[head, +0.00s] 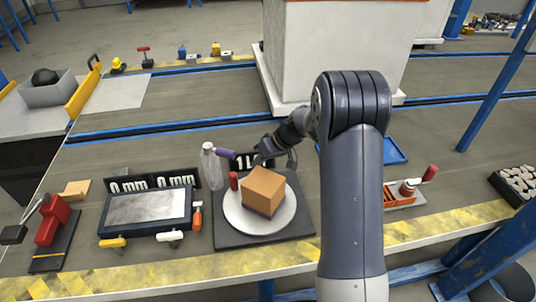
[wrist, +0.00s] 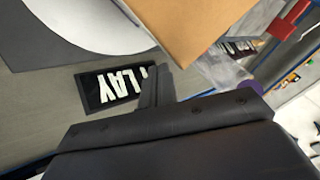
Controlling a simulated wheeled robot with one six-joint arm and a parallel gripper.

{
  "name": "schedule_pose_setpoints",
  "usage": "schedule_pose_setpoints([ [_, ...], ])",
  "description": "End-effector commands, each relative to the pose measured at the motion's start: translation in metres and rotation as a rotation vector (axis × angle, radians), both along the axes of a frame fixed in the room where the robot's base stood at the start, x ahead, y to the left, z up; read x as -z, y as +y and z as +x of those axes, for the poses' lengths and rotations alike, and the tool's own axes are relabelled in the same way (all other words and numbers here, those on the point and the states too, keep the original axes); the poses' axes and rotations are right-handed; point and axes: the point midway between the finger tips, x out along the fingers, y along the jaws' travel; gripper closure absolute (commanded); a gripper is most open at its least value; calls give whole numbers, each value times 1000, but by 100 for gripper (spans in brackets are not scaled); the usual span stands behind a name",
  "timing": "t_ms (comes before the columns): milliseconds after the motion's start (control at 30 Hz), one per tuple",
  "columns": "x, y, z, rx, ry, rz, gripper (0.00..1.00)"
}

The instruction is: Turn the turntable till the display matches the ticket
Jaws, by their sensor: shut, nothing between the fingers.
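The turntable is a white disc (head: 236,219) on a dark square plate (head: 295,229). An orange-brown box (head: 263,187) sits on the disc, and a short red upright peg (head: 234,181) stands at its left. My gripper (head: 273,160) is shut and empty just behind the box. In the wrist view my gripper (wrist: 156,85) is beside a black sign (wrist: 93,90) with white letters reading partly "LAY". The box (wrist: 185,22) and disc (wrist: 75,25) also show there. I cannot make out a ticket.
A clear bottle (head: 211,167) stands behind the turntable's left side. A red lever device (head: 50,222) is at the far left. A large white block (head: 340,50) rises behind my arm. An orange tray (head: 402,196) and blue tray (head: 394,151) lie right of my arm.

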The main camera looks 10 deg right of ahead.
Motion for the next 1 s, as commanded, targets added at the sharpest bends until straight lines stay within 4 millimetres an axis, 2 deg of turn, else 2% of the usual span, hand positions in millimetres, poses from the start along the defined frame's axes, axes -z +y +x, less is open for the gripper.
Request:
schedule_pose_setpoints([
  [67,15,10,2,-2,2,0,100],
  [200,10,30,-7,-3,-1,-1,100],
  [333,10,40,-12,-3,-1,-1,100],
  [800,10,44,-13,-8,-1,0,100],
  [1000,12,50,-15,-154,-3,1,100],
])
